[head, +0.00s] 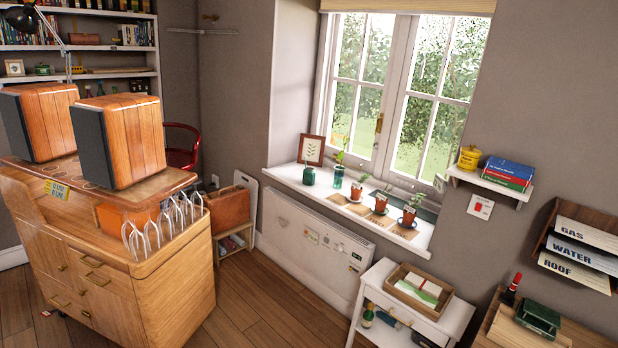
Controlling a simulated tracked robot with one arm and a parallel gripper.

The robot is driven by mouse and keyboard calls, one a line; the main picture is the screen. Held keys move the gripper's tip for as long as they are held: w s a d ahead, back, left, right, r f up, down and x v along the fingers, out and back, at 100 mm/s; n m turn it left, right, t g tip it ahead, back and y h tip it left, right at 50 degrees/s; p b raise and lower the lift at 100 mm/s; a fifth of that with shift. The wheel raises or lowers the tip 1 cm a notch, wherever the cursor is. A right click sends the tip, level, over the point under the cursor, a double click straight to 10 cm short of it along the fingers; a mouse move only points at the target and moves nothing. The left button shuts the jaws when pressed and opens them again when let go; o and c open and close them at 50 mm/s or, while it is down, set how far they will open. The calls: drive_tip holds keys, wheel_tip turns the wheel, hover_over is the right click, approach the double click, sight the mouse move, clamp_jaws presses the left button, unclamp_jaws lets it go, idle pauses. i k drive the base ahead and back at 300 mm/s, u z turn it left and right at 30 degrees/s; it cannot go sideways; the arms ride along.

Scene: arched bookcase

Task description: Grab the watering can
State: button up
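I cannot pick out the watering can with certainty. A small yellow vessel (469,158) stands on the white wall shelf (489,184) right of the window, left of a stack of books. It has a dark marking and what looks like a thin handle or spout on top, too small to tell. The window sill (285,175) holds small potted plants (380,204) and green glass jars (309,176). My gripper is not in view.
A wooden cabinet (180,285) with two speakers (120,140) and hanging glasses fills the left. A white side table (437,330) with a wooden tray (398,281) stands below the sill. A wooden desk edge is at bottom right. Wood floor (270,305) is clear between.

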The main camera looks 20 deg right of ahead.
sight(309, 173)
drive_tip(key=k, duration=1.3)
drive_tip(key=z, duration=0.2)
drive_tip(key=i, duration=1.1)
drive_tip(key=z, duration=0.45)
drive_tip(key=i, duration=3.5)
drive_tip(key=u, duration=0.4)
drive_tip(key=i, duration=1.55)
drive_tip(key=u, duration=0.3)
